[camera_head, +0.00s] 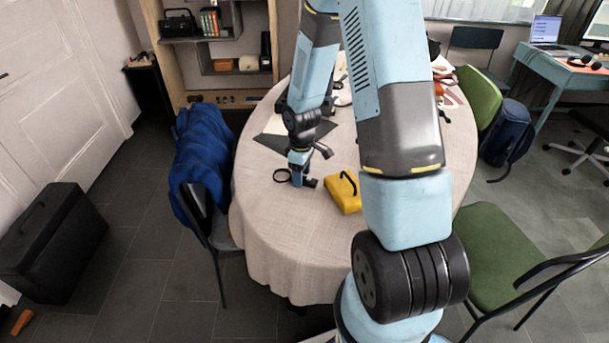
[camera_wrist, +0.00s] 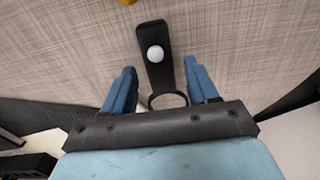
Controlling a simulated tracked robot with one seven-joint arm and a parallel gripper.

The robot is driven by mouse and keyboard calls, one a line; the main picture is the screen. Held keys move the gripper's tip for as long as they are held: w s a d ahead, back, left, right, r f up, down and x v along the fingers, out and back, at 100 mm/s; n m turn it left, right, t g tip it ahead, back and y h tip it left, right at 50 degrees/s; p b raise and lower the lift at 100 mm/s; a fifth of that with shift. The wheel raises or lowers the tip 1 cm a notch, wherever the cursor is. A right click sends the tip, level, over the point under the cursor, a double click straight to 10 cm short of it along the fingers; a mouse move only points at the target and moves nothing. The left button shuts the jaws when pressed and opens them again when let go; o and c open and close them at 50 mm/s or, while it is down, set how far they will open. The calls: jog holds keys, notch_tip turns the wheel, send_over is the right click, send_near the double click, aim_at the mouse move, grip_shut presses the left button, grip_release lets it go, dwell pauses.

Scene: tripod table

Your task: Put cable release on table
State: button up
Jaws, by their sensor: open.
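The cable release, a slim black body with a round white button (camera_wrist: 156,53) and a black loop at one end, shows in the wrist view. It appears to lie on the pale woven cloth of the table (camera_head: 265,235). My gripper points down, low over the table. In the wrist view its blue fingers (camera_wrist: 160,72) are apart, one on each side of the cable release, with gaps visible. Whether the loop end touches anything is hidden by the gripper's base.
A yellow case (camera_head: 343,192) with a black handle stands on the table, right of my gripper. A dark flat sheet (camera_head: 268,142) lies behind. A chair with a blue jacket (camera_head: 205,150) stands left, a green chair (camera_head: 495,250) right. The table's front left is clear.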

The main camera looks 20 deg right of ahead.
jog(key=s+r+m+t+h, duration=0.15)
jog(key=s+r, duration=0.25)
jog(key=r, duration=1)
jog(key=s+r+m+t+y, duration=0.1)
jog(key=s+r+m, duration=0.25)
jog(key=r, duration=1.05)
jog(key=s+r+m+t, duration=0.1)
jog(key=s+r+m, duration=0.1)
jog(key=s+r, duration=0.3)
jog(key=s+r+m+t, duration=0.2)
jog(key=s+r, duration=0.4)
jog(key=s, duration=0.5)
jog(key=shift+s+d+m, duration=0.2)
jog(key=shift+d+m, duration=0.1)
jog(key=shift+m, duration=0.2)
jog(key=shift+r, duration=0.1)
